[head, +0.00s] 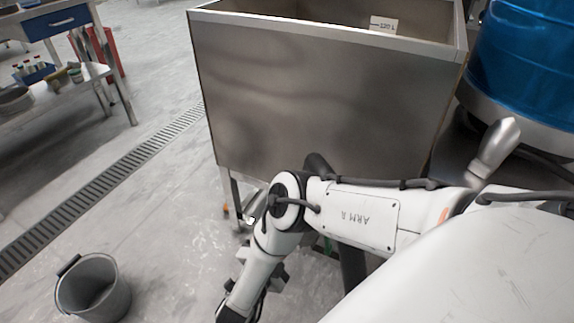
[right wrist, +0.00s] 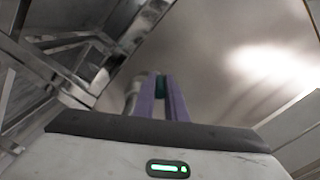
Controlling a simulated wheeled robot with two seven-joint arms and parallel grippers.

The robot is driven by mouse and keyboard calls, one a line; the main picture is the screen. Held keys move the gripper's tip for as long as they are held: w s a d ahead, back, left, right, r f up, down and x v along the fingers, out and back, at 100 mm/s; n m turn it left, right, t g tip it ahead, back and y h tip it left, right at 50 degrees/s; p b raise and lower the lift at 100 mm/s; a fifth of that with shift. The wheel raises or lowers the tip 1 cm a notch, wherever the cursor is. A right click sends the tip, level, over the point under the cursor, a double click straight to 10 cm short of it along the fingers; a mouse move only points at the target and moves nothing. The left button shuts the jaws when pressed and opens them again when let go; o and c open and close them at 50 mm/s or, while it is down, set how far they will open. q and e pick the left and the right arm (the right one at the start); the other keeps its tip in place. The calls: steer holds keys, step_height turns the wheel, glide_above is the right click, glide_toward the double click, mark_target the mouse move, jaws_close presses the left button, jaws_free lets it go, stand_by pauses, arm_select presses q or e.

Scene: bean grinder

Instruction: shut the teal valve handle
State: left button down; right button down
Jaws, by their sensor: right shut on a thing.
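In the right wrist view, the two purple fingers of my right gripper (right wrist: 160,98) point up toward the underside of a steel structure. They are closed around a small teal piece, the valve handle (right wrist: 160,84), of which only a narrow strip shows between them. A grey pipe-like part stands just left of the fingers. In the head view my right arm reaches down in front of the steel tank (head: 320,95); I cannot make out its gripper or the valve there. My left gripper is in neither view.
A grey bucket (head: 93,290) stands on the floor at the lower left. A floor drain grate (head: 100,185) runs diagonally left of the tank. A blue drum (head: 530,60) is at the right, and a bench (head: 60,85) at the upper left. Steel frame bars (right wrist: 45,60) lie left of my right fingers.

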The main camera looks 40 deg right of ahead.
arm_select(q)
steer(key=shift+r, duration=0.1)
arm_select(e)
steer(key=shift+f, duration=0.1)
steer(key=shift+f+p, duration=0.1)
steer(key=shift+p, duration=0.25)
steer(key=shift+f+t+h, duration=0.25)
steer(key=shift+t+h, duration=0.05)
steer(key=shift+h, duration=0.2)
steer(key=shift+w+f+h, duration=0.1)
steer(key=shift+f+h, duration=0.3)
arm_select(q)
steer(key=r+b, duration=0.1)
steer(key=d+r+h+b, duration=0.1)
steer(key=b, duration=0.1)
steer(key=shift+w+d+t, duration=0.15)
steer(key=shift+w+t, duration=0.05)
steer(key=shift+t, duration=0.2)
arm_select(e)
steer(key=shift+w+d+f+t+h, duration=0.15)
steer(key=shift+f+t+h, duration=0.35)
steer(key=shift+h, duration=0.5)
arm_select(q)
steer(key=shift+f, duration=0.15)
arm_select(e)
steer(key=c, duration=1.8)
jaws_free()
